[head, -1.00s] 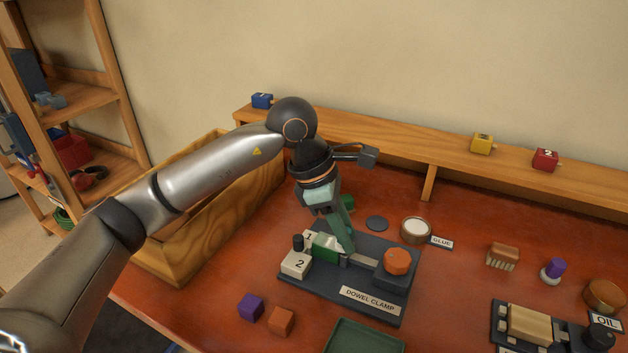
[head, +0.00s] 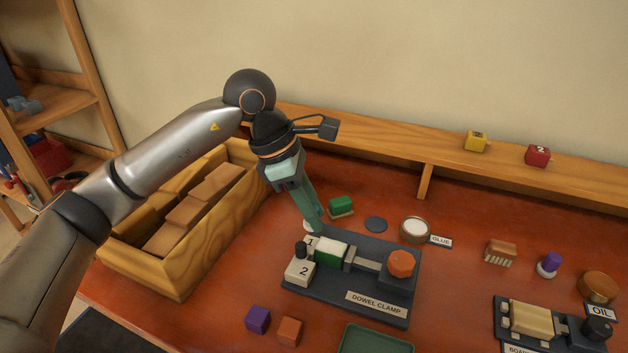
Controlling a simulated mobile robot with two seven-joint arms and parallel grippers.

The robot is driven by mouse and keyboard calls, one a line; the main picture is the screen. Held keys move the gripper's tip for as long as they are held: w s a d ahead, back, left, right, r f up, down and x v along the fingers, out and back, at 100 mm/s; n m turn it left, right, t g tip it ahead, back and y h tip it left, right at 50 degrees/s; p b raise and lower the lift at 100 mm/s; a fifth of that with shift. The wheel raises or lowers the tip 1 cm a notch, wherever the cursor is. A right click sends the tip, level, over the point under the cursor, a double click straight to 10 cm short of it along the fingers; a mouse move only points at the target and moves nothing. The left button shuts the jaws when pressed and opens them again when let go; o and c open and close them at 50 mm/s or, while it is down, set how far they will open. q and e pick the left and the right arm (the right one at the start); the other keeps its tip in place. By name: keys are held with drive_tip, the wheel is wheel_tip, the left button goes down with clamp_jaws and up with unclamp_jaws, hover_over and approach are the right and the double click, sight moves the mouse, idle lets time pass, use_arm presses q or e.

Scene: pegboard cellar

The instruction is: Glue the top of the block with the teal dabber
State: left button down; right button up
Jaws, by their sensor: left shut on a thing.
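My left gripper (head: 312,212) is shut and tilted, above and behind the clamp's left back corner. It appears to hold the teal dabber, whose body I cannot tell apart from the teal fingers; a white tip (head: 309,226) shows below them. This tip is behind the block, apart from it. Whether the block's top carries glue is too small to tell. My right gripper is not in view.
A wooden crate (head: 185,270) is at left. Purple (head: 258,319) and orange (head: 290,331) cubes lie in front. A shelf ledge (head: 380,165) runs behind.

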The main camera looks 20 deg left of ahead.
use_arm(q)
wheel_tip(320, 180, up, 3)
drive_tip(key=shift+f+p, duration=0.1)
drive_tip(key=shift+p, duration=0.65)
drive_tip(key=shift+r+p, duration=0.35)
drive_tip(key=shift+r, duration=0.3)
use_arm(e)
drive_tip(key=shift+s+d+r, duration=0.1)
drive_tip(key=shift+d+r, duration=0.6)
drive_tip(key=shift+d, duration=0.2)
